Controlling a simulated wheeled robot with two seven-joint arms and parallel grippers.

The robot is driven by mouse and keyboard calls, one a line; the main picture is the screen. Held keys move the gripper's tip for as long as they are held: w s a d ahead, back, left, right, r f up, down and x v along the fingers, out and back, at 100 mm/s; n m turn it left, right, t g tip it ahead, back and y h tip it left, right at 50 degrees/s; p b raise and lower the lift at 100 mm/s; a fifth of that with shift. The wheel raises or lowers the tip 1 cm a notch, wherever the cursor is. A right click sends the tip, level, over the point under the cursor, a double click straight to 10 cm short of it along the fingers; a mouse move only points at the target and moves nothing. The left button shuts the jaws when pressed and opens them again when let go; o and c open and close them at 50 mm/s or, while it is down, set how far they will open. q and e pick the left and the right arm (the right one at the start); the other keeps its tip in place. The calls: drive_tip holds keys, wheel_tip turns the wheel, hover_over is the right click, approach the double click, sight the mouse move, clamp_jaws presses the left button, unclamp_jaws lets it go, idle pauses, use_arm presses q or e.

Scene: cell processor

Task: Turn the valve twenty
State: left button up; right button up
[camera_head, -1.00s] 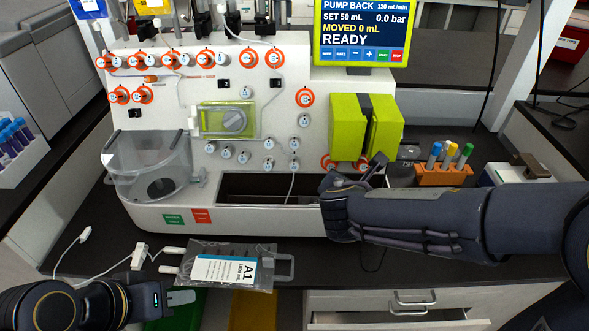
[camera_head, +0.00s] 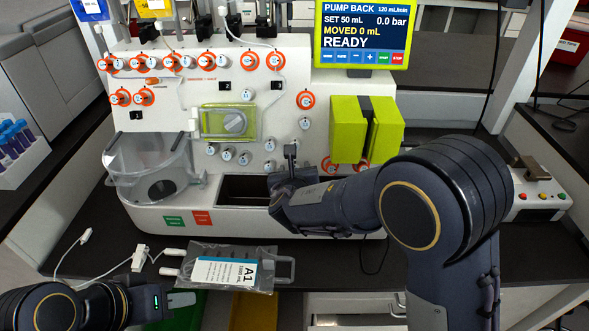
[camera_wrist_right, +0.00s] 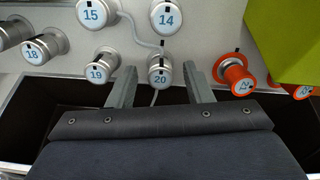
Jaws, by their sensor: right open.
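Valve twenty (camera_wrist_right: 160,77) is a silver knob with a white face and a blue "20", on the white front panel of the machine. In the right wrist view it sits between the two open fingers of my right gripper (camera_wrist_right: 160,70), one finger on each side, with visible gaps. I cannot tell how deep the fingers reach around it. In the head view my right gripper (camera_head: 290,154) is in front of the panel's lower part and hides valve twenty. My left gripper (camera_head: 180,299) is low at the left, away from the panel; its finger opening does not show.
Valve nineteen (camera_wrist_right: 102,67) and valve fourteen (camera_wrist_right: 166,15) are close neighbours. An orange valve (camera_wrist_right: 236,80) and a green block (camera_wrist_right: 290,40) are to the right. A dark recess (camera_head: 240,190) lies below the panel. A labelled bag (camera_head: 226,270) lies on the bench.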

drive_tip(key=c, duration=1)
drive_tip(key=shift+d+f+m+b, duration=0.1)
drive_tip(key=shift+f+m+b, duration=0.05)
drive_tip(key=shift+m+b, duration=10)
drive_tip(key=shift+n+b, duration=0.95)
drive_tip(key=shift+b, duration=0.1)
drive_tip(key=o, duration=1)
